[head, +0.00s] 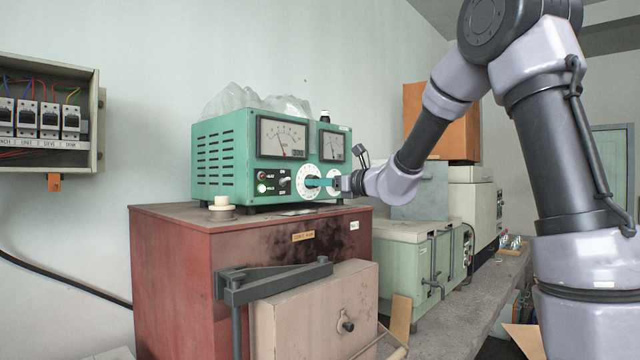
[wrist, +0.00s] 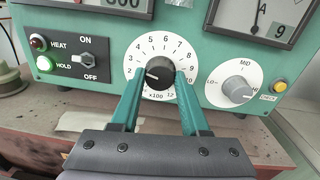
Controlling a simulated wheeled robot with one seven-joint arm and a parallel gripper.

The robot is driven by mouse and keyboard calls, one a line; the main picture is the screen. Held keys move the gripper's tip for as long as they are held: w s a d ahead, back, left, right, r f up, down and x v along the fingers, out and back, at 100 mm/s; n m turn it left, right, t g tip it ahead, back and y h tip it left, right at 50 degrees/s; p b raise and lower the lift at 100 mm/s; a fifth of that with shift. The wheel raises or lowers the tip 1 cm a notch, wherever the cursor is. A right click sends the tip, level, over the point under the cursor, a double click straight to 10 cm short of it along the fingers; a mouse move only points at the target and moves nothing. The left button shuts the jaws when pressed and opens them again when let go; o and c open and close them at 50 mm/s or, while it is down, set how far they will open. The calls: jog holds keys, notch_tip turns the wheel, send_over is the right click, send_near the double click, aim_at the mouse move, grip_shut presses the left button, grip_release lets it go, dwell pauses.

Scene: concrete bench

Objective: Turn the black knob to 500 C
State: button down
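The black knob (wrist: 159,73) sits in the middle of a white dial (wrist: 135,52) marked x100, on the front of a green instrument (head: 222,150). Its white pointer mark faces left and slightly down, near the low end of the scale, well away from the 5 at the top. My gripper (wrist: 160,76) has its two teal fingers on either side of the knob, with the tips close to its edges. I cannot tell whether they touch it. In the head view my gripper (head: 318,182) reaches the dial from the right and hides the knob.
A grey knob (wrist: 238,88) with a yellow button (wrist: 279,86) sits right of the dial. A HEAT/HOLD switch (wrist: 91,59) is at left. The instrument stands on a red furnace (head: 172,245), with a small cream-coloured object (head: 222,205) at its front left.

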jog(key=shift+m, duration=0.3)
jog(key=m, duration=0.4)
jog(key=shift+m, duration=0.3)
jog(key=m, duration=0.4)
jog(key=shift+f+m+t, duration=0.1)
jog(key=shift+m+t, duration=0.2)
jog(key=shift+m, duration=0.1)
jog(key=shift+c, duration=1.9)
grip_release()
jog(key=shift+d, duration=0.1)
